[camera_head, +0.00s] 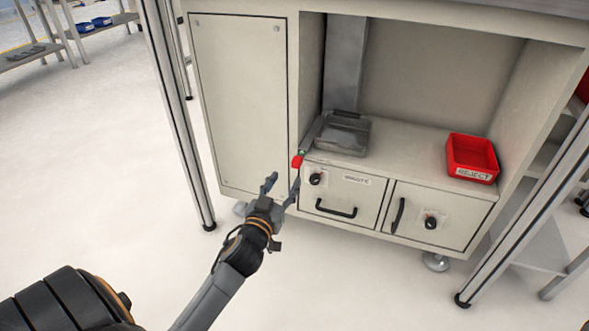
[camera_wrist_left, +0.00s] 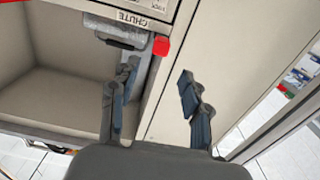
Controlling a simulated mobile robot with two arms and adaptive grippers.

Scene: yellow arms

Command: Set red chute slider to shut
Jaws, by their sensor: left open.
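The red slider knob (camera_head: 297,161) sits at the left front edge of the cabinet shelf, at the end of a thin grey bar by the chute. The grey chute (camera_head: 343,65) comes down to a clear-sided tray (camera_head: 340,137) on the shelf. My left gripper (camera_head: 284,180) is open and empty, just below and left of the knob. In the left wrist view the red knob (camera_wrist_left: 161,45) shows beyond the open left gripper (camera_wrist_left: 158,76), close to the left-hand finger. I cannot tell whether they touch. A CHUTE label (camera_wrist_left: 132,18) is beside it. My right gripper is not in view.
A red REJECT bin (camera_head: 471,158) stands on the shelf at right. Below the shelf are a drawer (camera_head: 342,193) and a door (camera_head: 434,215), with black handles and knobs. Metal posts (camera_head: 178,110) flank the cabinet.

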